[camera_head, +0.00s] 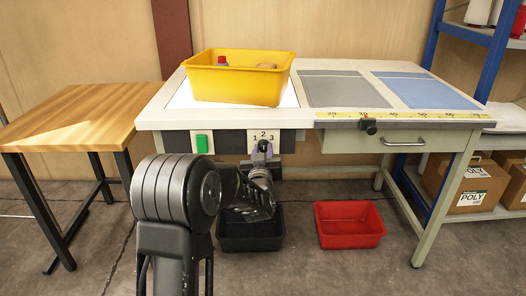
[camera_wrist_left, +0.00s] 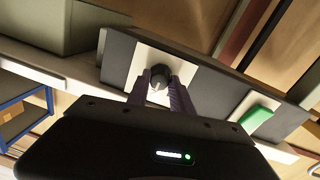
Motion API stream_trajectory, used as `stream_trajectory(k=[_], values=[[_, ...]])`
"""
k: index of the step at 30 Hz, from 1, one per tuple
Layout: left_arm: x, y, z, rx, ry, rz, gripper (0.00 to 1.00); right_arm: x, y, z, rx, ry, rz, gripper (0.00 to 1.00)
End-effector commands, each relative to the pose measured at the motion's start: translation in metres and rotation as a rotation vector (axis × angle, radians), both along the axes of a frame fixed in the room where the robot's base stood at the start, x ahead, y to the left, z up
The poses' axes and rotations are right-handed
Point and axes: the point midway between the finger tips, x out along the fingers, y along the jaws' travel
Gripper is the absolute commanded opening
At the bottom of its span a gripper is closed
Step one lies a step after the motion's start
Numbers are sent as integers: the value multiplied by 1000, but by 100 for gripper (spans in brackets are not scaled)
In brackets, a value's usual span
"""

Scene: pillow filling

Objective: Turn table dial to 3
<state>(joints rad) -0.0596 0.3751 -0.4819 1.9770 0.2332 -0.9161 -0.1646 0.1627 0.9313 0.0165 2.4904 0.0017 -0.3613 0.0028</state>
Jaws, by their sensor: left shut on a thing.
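The table dial is a dark round knob (camera_wrist_left: 159,75) on a white plate (camera_wrist_left: 140,62) set in the dark front panel of the white table. In the head view the plate (camera_head: 264,136) carries the numbers 1, 2 and 3 above the knob. My left gripper (camera_head: 262,152) reaches up to the panel, with its fingers at the knob. In the left wrist view the two purple fingers (camera_wrist_left: 160,88) stand on either side of the knob and are shut on it. A light pointer mark shows on the knob, but I cannot tell which number it points to. My right gripper is not in view.
A green button (camera_head: 201,144) sits left of the dial. A yellow bin (camera_head: 237,79) stands on the tabletop above. A black bin (camera_head: 250,230) and a red bin (camera_head: 349,224) are on the floor below. A drawer handle (camera_head: 403,142) is at the right.

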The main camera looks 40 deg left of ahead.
Motion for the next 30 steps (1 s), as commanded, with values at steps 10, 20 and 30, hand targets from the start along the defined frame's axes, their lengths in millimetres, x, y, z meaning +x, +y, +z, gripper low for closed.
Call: stream_trajectory(k=[10, 20, 30], values=[[0, -1, 3, 129, 99, -1, 0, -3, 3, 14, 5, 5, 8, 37], [1, -1, 4, 355, 273, -1, 0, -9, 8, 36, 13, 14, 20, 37], [1, -2, 3, 575, 439, -2, 0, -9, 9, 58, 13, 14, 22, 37]])
